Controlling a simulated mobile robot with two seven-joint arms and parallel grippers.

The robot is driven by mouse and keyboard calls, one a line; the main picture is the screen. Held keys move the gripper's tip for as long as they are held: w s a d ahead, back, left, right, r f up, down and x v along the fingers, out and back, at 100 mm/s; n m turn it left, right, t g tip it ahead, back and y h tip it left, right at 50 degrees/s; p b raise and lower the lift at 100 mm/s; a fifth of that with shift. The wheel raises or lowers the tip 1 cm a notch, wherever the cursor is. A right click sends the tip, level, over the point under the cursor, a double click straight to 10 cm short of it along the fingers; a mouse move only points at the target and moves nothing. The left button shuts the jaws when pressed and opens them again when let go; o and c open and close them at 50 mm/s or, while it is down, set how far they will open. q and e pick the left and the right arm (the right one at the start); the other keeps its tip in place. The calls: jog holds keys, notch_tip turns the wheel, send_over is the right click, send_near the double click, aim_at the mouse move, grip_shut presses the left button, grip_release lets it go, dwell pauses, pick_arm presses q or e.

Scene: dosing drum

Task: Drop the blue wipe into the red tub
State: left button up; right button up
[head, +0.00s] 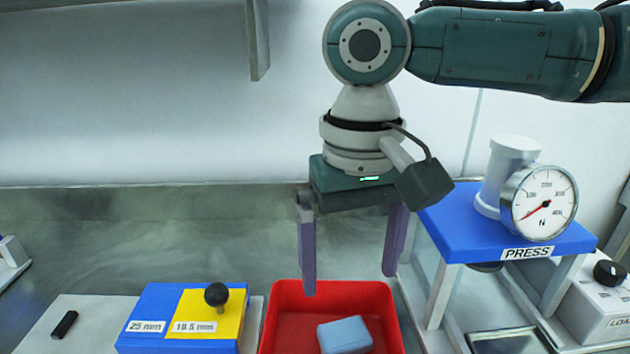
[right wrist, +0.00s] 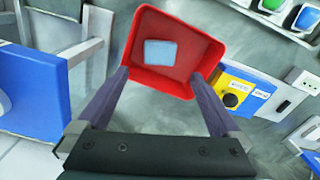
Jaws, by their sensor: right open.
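The red tub (head: 285,300) stands on the bench at the lower middle of the head view, cut off by the bottom edge. The blue wipe (head: 344,336) lies inside it on the tub floor. In the right wrist view the whole tub (right wrist: 200,45) shows, with the wipe (right wrist: 161,53) flat inside, apart from the fingers. My right gripper (head: 350,283) hangs above the tub, pointing down, with its purple fingers wide apart and nothing between them. It also shows in the right wrist view (right wrist: 163,98). My left gripper is not in view.
A blue press stand (head: 440,222) with a force dial (head: 539,203) stands right of the tub. A blue and yellow gauge block (head: 160,305) with a black knob (head: 216,294) sits left of the tub. A grey control box (head: 600,308) is at the far right.

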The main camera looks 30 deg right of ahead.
notch_tip(320, 180, up, 10)
jog(key=p, duration=0.1)
dwell(0.5)
jog(key=s+a+f+n+t+y+p, duration=0.1)
jog(key=s+a+f+n+y, duration=0.15)
jog(key=a, duration=0.35)
jog(key=s+a+f+n+t+y+p, duration=0.1)
jog(key=s+a+f+n+p, duration=0.1)
jog(key=s+a+f+n, duration=0.25)
jog(key=s+d+f+m+t+h+p, duration=0.1)
jog(key=s+d+m+h+p, duration=0.15)
jog(key=s+d, duration=0.6)
notch_tip(320, 180, up, 38)
jog(key=a+n+p, duration=0.1)
jog(key=p, duration=3.6)
jog(key=shift+f+t+h, duration=0.15)
jog(key=shift+t+h, duration=0.15)
jog(key=shift+h, duration=0.1)
